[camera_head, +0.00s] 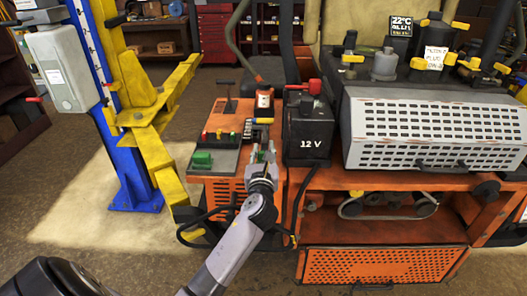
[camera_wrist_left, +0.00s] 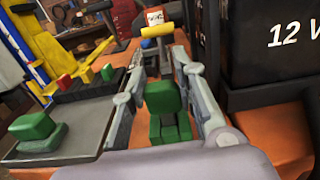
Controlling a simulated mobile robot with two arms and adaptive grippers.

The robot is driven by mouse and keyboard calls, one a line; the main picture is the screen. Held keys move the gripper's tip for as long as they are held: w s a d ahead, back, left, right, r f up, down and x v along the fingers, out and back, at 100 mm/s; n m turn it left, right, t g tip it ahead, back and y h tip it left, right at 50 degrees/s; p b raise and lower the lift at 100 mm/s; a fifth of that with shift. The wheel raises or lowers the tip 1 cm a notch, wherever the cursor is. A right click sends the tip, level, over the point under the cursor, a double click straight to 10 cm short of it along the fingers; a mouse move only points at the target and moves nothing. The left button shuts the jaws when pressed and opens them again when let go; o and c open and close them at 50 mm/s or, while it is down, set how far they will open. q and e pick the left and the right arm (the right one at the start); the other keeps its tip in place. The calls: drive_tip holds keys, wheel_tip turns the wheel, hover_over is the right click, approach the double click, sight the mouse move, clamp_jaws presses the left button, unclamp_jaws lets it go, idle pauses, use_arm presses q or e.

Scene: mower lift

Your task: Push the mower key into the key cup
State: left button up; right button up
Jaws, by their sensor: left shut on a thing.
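My left gripper (camera_head: 263,152) reaches over the orange mower deck, just left of the black 12 V battery. In the left wrist view its two grey fingers (camera_wrist_left: 168,108) are shut on a green blocky piece (camera_wrist_left: 165,98), which looks like the mower key. The key stands between the fingers, low over the orange deck; whether it touches anything below is hidden. I cannot make out the key cup for certain. My right gripper is not in view.
The 12 V battery (camera_head: 307,135) stands close on the right. A grey panel (camera_head: 215,165) on the left carries another green block (camera_head: 202,159). The yellow lift arm (camera_head: 155,145) is further left.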

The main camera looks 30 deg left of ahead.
use_arm(q)
drive_tip(key=shift+f+b, duration=0.45)
drive_tip(key=shift+f, duration=0.3)
drive_tip(key=o, duration=1)
drive_tip(key=shift+o, duration=0.2)
drive_tip(key=v, duration=1.2)
drive_tip(key=shift+s+a, duration=0.1)
